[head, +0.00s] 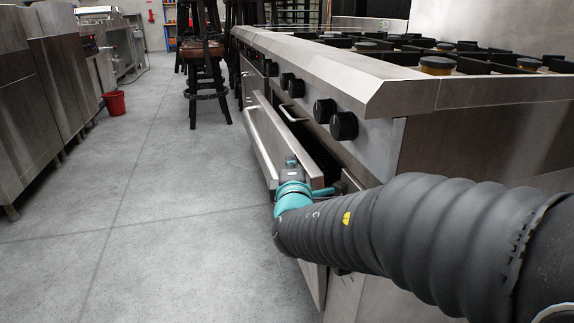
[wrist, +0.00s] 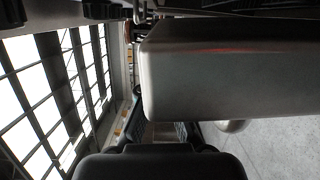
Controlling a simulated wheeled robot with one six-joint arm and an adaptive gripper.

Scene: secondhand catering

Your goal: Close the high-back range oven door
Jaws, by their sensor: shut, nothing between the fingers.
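The high-back range (head: 345,75) runs along the right of the head view. Its steel oven door (head: 280,140) is tilted partly open, with a dark gap between its top edge and the range front. A long bar handle (head: 258,143) runs along the door's outer side. My arm reaches to the near end of the door, and its wrist hides part of that end. My gripper (wrist: 160,155) is shut and empty at the bottom of the wrist view. A steel edge (wrist: 230,70), apparently the door, fills the upper right there; contact cannot be told.
Black knobs (head: 343,125) project from the range front above the gap. Black stools (head: 205,70) stand farther along the aisle. A red bucket (head: 114,103) sits by steel units (head: 45,85) on the left. The grey floor (head: 160,220) between is clear.

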